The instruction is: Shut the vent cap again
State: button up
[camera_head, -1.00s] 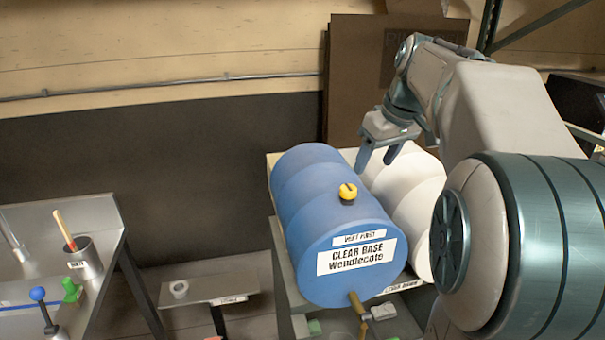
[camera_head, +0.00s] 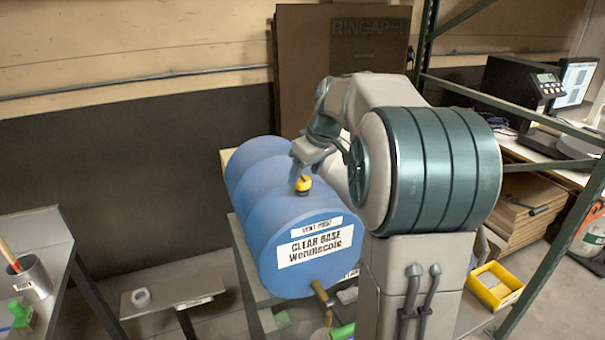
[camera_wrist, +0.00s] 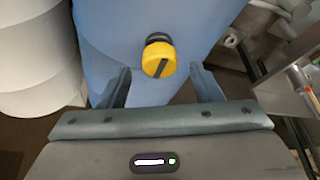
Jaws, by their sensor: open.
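The vent cap (camera_head: 303,184) is a yellow knob with a dark stripe, on a dark neck on top of the blue drum (camera_head: 262,212). The drum lies on its side, labelled "CLEAR BASE". In the wrist view the yellow cap (camera_wrist: 158,58) sits just ahead of and between the two fingers, with the blue drum (camera_wrist: 105,30) behind it. My gripper (camera_head: 298,178) is close to the cap in the head view; the wrist view shows my gripper (camera_wrist: 160,85) open and empty. The cap's exact seating is hard to tell.
A white drum (camera_wrist: 35,60) lies beside the blue one. A brass tap (camera_head: 320,292) juts from the blue drum's front. A yellow bin (camera_head: 495,287) and green rack post (camera_head: 555,245) are right.

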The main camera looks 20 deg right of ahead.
jog(key=shift+x, duration=0.8)
